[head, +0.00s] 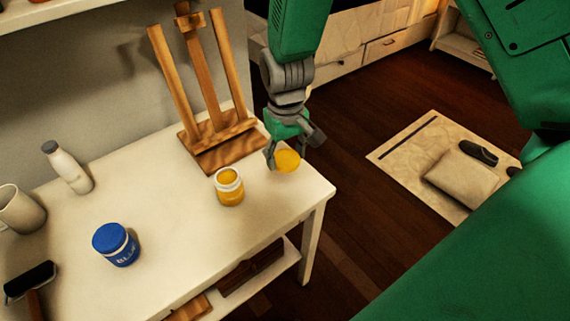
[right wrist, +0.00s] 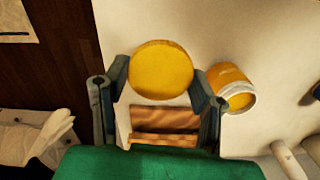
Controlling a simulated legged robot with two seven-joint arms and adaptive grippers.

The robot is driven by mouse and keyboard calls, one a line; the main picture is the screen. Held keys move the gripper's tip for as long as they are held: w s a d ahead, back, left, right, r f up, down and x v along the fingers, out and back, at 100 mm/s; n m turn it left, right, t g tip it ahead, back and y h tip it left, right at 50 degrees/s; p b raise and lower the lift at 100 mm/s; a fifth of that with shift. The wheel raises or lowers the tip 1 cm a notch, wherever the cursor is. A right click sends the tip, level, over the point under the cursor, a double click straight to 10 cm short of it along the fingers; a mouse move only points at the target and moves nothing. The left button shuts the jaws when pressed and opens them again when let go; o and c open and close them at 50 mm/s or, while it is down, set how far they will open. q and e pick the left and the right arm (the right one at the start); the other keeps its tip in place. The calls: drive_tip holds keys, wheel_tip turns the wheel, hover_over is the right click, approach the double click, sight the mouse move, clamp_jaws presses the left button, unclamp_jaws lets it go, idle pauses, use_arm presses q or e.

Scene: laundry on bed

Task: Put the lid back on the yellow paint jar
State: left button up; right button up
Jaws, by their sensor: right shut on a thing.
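The open yellow paint jar (head: 229,187) stands upright on the white table, with yellow paint showing at its mouth. It also shows in the right wrist view (right wrist: 232,88), just right of my gripper. My right gripper (head: 285,156) is shut on the round yellow lid (head: 288,161). In the right wrist view the lid (right wrist: 161,69) sits between the two fingertips. The lid is apart from the jar, to its right and near the table's right end. My left gripper is not in view.
A wooden easel (head: 214,136) stands at the table's back, behind the jar. A blue paint jar (head: 116,244), a white bottle (head: 68,168), a mug (head: 18,209) and a dark-headed tool (head: 30,282) are to the left. The table (head: 180,220) is bare around the yellow jar.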

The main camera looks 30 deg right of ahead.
drive_tip(key=shift+r, duration=0.15)
drive_tip(key=s+a+n, duration=0.1)
drive_tip(key=s+a, duration=0.3)
drive_tip(key=s, duration=0.1)
